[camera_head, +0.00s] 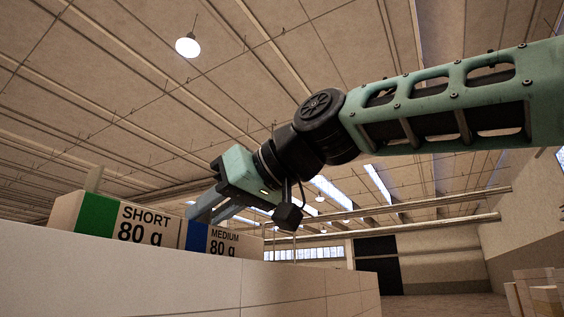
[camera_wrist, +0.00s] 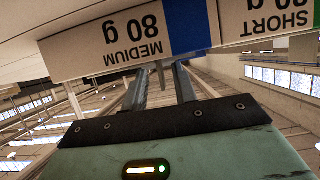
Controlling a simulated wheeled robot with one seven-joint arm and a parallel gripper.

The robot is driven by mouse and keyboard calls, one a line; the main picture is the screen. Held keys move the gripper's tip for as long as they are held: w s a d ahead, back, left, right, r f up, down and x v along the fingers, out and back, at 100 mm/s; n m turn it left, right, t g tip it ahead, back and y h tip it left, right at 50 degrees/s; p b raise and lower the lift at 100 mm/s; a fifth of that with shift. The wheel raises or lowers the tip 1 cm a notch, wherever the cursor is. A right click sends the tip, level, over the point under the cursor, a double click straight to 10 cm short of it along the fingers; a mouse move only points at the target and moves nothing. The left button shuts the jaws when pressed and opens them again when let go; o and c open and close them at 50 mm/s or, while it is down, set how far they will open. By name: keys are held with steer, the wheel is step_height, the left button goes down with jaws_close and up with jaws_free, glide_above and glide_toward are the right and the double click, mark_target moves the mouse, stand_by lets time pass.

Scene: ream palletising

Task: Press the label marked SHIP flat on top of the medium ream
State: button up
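The medium ream (camera_head: 222,240) is a pale box with a blue stripe and "MEDIUM 80 g" on its face. It stands beside the short ream and shows upside down in the wrist view (camera_wrist: 90,47). My gripper (camera_head: 197,213) is in front of and above the medium ream in the head view, tilted downward. In the wrist view its two fingers (camera_wrist: 160,82) are apart, with their tips near the ream's edge. I see nothing clearly held between them. No label marked SHIP can be made out, and the ream's top is hidden in the head view.
The short ream (camera_head: 135,220), with a green stripe, stands left of the medium one. A long pale wall or block row (camera_head: 190,275) fills the foreground. Pale boxes or crates (camera_head: 535,295) stand at far right.

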steer(key=b+v, duration=0.4)
steer(key=v, duration=1.1)
steer(key=shift+s+d+r, duration=0.2)
steer(key=shift+s+r, duration=0.05)
steer(key=shift+s, duration=0.05)
